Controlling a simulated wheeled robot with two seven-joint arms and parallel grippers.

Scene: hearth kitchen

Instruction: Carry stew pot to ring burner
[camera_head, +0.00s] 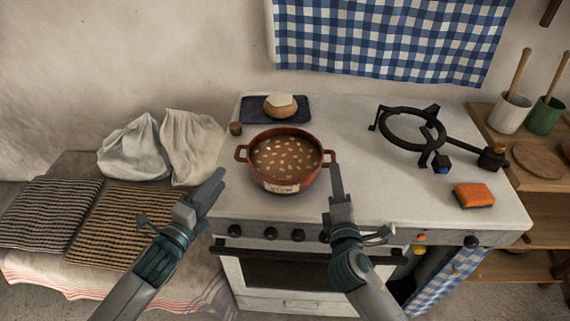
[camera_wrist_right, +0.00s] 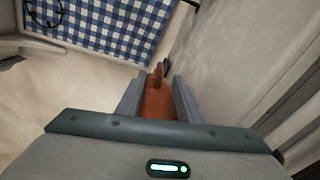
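The stew pot (camera_head: 285,160), a red-brown pot with two side handles, stands upright on the white stove top (camera_head: 365,195). It holds brown stew with pale chunks and has a pale label on its front. The ring burner (camera_head: 412,127), a black ring on legs, stands to its right at the back. My right gripper (camera_head: 336,180) is close to the pot's right handle. In the right wrist view its fingers (camera_wrist_right: 158,98) are apart, with red-brown pot surface between them. My left gripper (camera_head: 214,185) is left of and in front of the pot, apart from it; its finger gap is hidden.
An orange sponge (camera_head: 474,195) lies on the right of the stove. A bread roll (camera_head: 280,105) rests on a dark blue cloth (camera_head: 250,110) behind the pot. A small brown cup (camera_head: 236,128) stands near the left handle. The stove top between pot and burner is clear.

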